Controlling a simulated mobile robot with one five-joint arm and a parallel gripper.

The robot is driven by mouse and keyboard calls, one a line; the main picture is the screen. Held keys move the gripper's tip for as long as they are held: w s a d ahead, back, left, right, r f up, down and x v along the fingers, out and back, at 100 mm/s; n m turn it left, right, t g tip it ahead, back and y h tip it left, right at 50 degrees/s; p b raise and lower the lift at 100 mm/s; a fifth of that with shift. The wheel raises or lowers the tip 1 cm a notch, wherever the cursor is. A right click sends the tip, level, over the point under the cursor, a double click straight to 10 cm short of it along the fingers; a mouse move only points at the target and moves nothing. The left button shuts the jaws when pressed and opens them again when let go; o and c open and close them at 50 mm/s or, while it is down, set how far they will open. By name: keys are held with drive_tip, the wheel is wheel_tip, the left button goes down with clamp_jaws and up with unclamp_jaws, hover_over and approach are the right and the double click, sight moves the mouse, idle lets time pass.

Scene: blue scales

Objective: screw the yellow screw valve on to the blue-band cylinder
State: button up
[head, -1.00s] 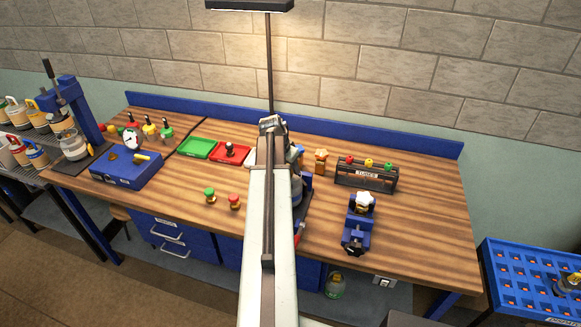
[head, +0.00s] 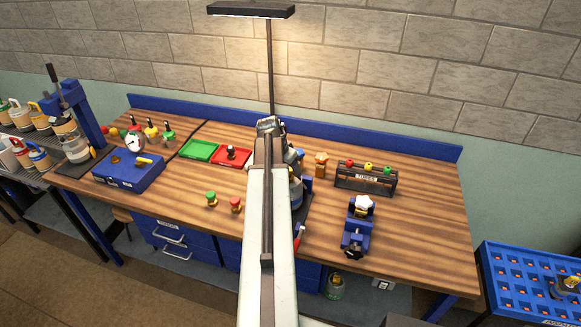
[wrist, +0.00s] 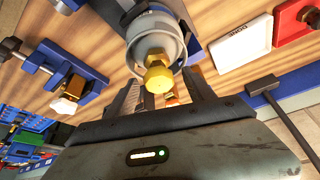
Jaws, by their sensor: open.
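In the wrist view, a grey cylinder (wrist: 152,42) with a rounded shoulder and a collar around its top stands in front of my gripper (wrist: 163,80). A yellow hexagonal piece (wrist: 158,74) sits at its neck; I cannot tell whether it is the yellow screw valve or the cylinder's own fitting. My gripper is open, its dark fingers on either side of and apart from the yellow piece. The cylinder's band is mostly cut off at the top edge. In the head view, my arm largely hides the cylinder (head: 297,190), which shows just right of it with some blue.
A green-topped valve (head: 210,197) and a red-topped valve (head: 236,204) stand left of my arm. Right are an orange-topped piece (head: 321,160), a tube rack (head: 365,182) and a blue vise (head: 356,236). Green (head: 198,150) and red (head: 233,155) trays lie behind. The bench's right end is clear.

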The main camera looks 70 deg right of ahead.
drive_tip(key=p+v, duration=0.3)
drive_tip(key=v, duration=0.2)
drive_tip(key=shift+d, duration=0.1)
drive_tip(key=shift+w+f, duration=0.1)
drive_tip(key=shift+f, duration=0.05)
idle(0.5)
